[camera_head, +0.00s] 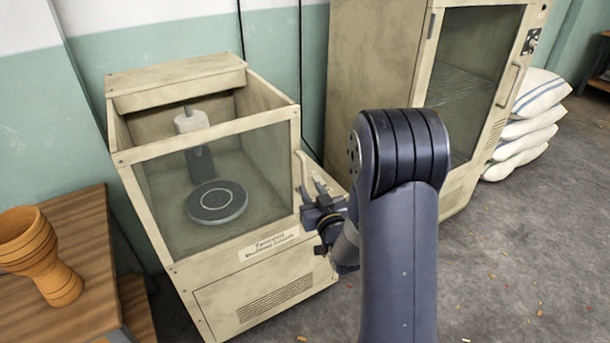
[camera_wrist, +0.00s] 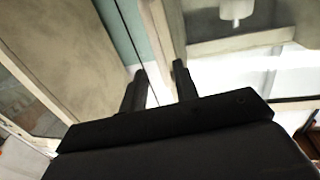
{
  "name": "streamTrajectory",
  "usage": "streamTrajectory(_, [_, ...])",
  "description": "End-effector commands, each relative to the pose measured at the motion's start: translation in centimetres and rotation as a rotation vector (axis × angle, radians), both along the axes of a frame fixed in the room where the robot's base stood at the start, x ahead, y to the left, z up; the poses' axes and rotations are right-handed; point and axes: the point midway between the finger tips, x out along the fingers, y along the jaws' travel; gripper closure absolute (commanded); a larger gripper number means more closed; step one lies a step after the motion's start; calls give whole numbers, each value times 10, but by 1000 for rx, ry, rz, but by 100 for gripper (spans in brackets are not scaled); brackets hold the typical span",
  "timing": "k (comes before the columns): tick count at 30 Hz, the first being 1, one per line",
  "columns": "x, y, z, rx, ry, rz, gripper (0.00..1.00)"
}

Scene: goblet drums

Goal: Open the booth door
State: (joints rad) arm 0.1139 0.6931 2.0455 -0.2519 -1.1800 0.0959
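The booth (camera_head: 255,270) is a beige metal cabinet at the left in the head view, with a round turntable (camera_head: 216,202) inside. Its clear front door (camera_head: 165,205) sits flush with the frame and looks closed. A beige upright handle (camera_head: 301,168) is at the door's right edge. My gripper (camera_head: 316,188) is right by this handle, fingers pointing up toward it. In the wrist view my gripper (camera_wrist: 159,82) has its two fingers apart. A pale upright strip shows beyond and between them; I cannot tell whether it is the handle or the booth's edge. No grip on it is visible.
A taller beige cabinet (camera_head: 375,60) with a glass door stands behind my arm at the right. White sacks (camera_head: 525,125) are stacked beside it. A wooden table (camera_head: 85,265) with an orange goblet drum (camera_head: 42,255) is at the left. The floor (camera_head: 510,260) at right is mostly clear.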

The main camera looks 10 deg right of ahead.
Motion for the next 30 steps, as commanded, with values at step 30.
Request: streamTrajectory(30, [68, 8, 0, 0, 1, -1, 86])
